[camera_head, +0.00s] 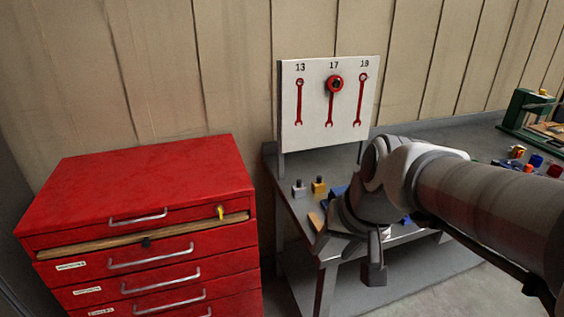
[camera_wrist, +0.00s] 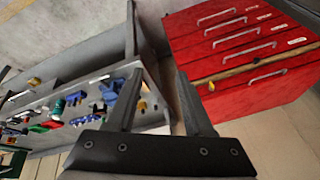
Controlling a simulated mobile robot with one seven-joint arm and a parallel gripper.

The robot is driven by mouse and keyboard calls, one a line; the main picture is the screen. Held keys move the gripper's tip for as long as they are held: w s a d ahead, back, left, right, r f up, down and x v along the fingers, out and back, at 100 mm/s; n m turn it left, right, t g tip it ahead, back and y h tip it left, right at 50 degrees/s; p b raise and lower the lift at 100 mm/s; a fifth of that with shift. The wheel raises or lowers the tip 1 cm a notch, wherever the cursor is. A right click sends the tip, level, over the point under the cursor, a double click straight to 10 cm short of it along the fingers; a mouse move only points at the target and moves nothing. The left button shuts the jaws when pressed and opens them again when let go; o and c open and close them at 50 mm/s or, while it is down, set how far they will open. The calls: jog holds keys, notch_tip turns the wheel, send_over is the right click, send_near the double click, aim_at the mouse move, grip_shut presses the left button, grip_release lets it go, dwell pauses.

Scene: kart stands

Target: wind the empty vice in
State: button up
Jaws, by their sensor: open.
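A blue object (camera_head: 338,192), which may be the vice, stands on the grey workbench (camera_head: 296,211). My arm hides much of it in the head view. In the wrist view a blue and grey body (camera_wrist: 110,90) shows on the bench to the left of my fingers. Its jaws and handle are too small to make out, so I cannot tell the jaw gap. My gripper (camera_wrist: 160,78) is open, with nothing between its fingers. In the head view it hangs at the bench's front edge, pointing down, apart from the blue object.
A white board (camera_head: 310,115) with red wrench shapes rises behind the bench. Small grey (camera_head: 298,188) and yellow (camera_head: 319,185) pieces stand nearby. A green machine (camera_head: 522,108) is at far right.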

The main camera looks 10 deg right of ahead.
jog(key=w+d+f+m+y, duration=0.2)
jog(key=d+f+m+y, duration=0.15)
jog(key=f+m, duration=0.3)
jog(key=w+d+f+m+t+y, duration=0.1)
jog(key=w+d+f+m+y, duration=0.1)
jog(key=d+f+m, duration=0.45)
jog(key=w+d+f+m+y, duration=0.1)
jog(key=w+f+m+y, duration=0.25)
jog(key=m, duration=0.45)
jog(key=s+d+f+m+t+h, duration=0.1)
jog(key=d+f+m+t+h, duration=0.3)
jog(key=d+f+m+t, duration=0.5)
jog(key=s+d+f+m+t+h, duration=0.1)
jog(key=d+f+m+t+h, duration=0.25)
jog(key=d+m, duration=0.65)
jog(key=w+a, duration=0.1)
jog(key=w, duration=0.4)
jog(key=w+a+m+p, duration=0.1)
jog(key=w, duration=0.5)
jog(key=w+a+m+h, duration=0.1)
jog(key=w, duration=0.5)
jog(key=shift+w+a+r+p, duration=0.15)
jog(key=shift+a+r+p, duration=0.05)
jog(key=shift+r+p, duration=0.2)
